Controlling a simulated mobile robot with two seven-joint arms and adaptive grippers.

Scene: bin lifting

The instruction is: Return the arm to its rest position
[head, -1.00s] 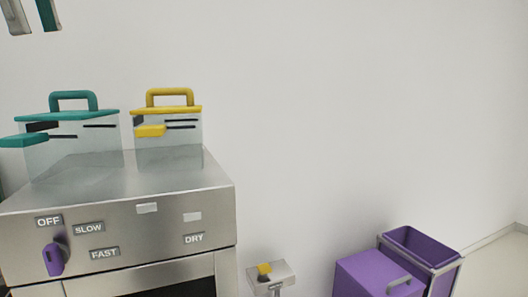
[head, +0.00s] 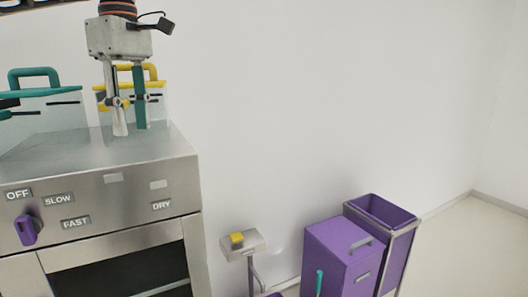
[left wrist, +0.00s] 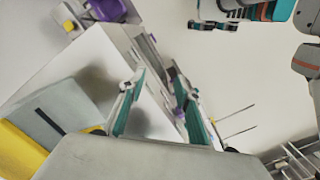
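My left gripper (head: 131,128) hangs with its fingers pointing down, in front of the clear box with the yellow handle (head: 150,71), above the steel machine's top (head: 152,147). Its two teal-padded fingers are apart with nothing between them. They also show apart and empty in the left wrist view (left wrist: 160,105). Part of another arm of mine, teal, black and orange, shows at the top right of the left wrist view. I cannot make out clearly whether its fingers are open or shut.
A clear box with a teal handle (head: 35,75) stands at left on the machine. The machine's front has a purple knob (head: 27,230) and labels. A small stand (head: 256,243) holds a yellow piece (head: 237,240). Purple bins (head: 338,250) stand at right. The wall area right of the gripper is clear.

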